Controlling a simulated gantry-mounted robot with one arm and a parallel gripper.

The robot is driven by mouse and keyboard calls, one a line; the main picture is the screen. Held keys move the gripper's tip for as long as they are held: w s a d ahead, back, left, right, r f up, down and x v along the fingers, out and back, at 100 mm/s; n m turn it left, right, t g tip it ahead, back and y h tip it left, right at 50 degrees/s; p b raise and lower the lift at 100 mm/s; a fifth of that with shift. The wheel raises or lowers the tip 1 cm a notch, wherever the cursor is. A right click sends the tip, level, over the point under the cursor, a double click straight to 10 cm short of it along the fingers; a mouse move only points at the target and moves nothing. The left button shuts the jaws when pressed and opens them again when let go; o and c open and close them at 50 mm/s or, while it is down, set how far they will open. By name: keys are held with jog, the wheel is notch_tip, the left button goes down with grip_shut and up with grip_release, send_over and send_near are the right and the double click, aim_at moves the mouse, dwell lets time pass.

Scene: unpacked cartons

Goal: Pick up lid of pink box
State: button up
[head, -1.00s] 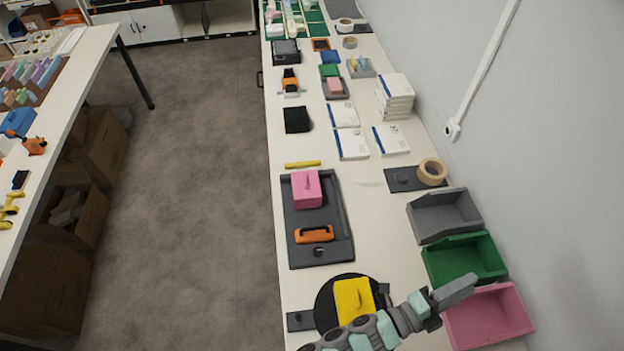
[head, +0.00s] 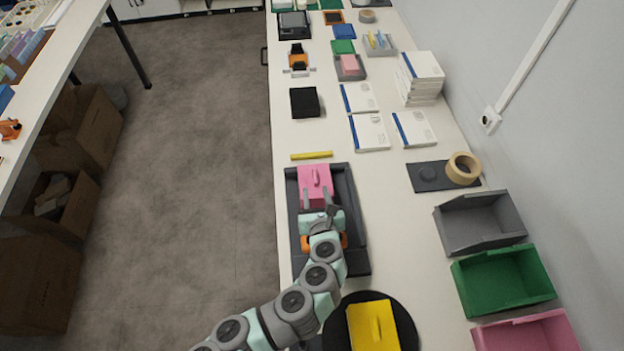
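The pink box (head: 313,173) sits at the far end of a dark grey tray (head: 354,218). Its lid (head: 307,185) is on it and has a small raised pink handle (head: 317,178). My gripper (head: 318,197) is over the near part of the pink box, with its two grey fingers apart and nothing seen between them. The handle is just beyond the fingertips in the picture. I cannot tell the exact height of the fingers above the lid. An orange handled piece (head: 343,240) in the tray is partly hidden under my wrist.
A yellow bar (head: 311,155) lies just beyond the tray. A yellow box (head: 373,327) stands on a black disc (head: 407,318) at the front. Grey (head: 481,222), green (head: 503,278) and pink (head: 530,336) bins line the right side. The table between tray and bins is clear.

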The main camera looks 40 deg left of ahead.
aim_at(315, 176)
jog(key=x, duration=0.4)
jog(key=shift+w+a+f, duration=0.15)
jog(key=shift+w, duration=0.1)
jog(key=shift+w+b+x, duration=0.3)
jog(key=shift+b+x, duration=0.15)
jog(key=shift+x, duration=1.9)
jog(key=shift+c, duration=0.5)
grip_shut()
